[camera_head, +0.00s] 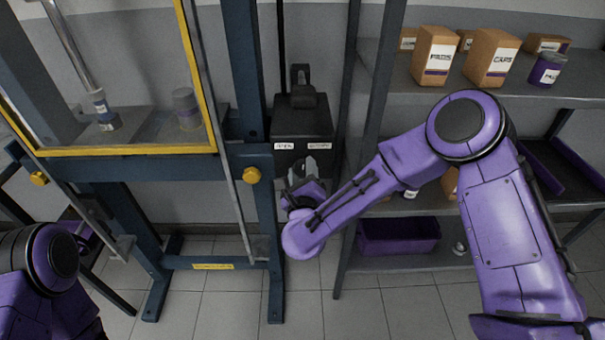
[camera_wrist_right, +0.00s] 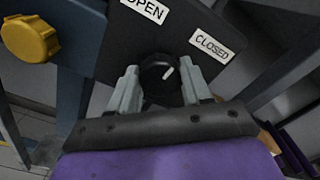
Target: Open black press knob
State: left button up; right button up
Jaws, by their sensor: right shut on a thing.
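The black press knob (camera_wrist_right: 160,78) sits on a black panel in the right wrist view, below the OPEN label (camera_wrist_right: 147,10) and the CLOSED label (camera_wrist_right: 211,44). Its white pointer mark points up and right, toward the CLOSED label. My right gripper (camera_wrist_right: 160,84) is shut on the knob, with one grey finger on each side. In the head view my right gripper (camera_head: 302,172) is at the front of the black control box (camera_head: 301,118), and the knob is hidden there. My left arm shows at the lower left, but its gripper is not in view.
The blue press frame (camera_head: 242,70) with a yellow-edged guard (camera_head: 130,150) stands left of the control box. A yellow knob (camera_head: 252,175) is on the frame close to my right gripper. Shelves (camera_head: 410,105) with boxes and a purple bin (camera_head: 398,236) stand to the right.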

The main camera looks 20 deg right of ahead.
jog(key=n, duration=0.3)
jog(key=shift+n, duration=0.3)
jog(key=shift+a+f+n, duration=0.1)
jog(key=shift+n, duration=1.8)
jog(key=o, duration=1.1)
jog(key=shift+c, duration=0.2)
jog(key=b+v, duration=0.2)
jog(key=v, duration=0.8)
jog(key=shift+s+b, duration=0.3)
jog(key=shift+b, duration=0.05)
jog(key=shift+a, duration=0.1)
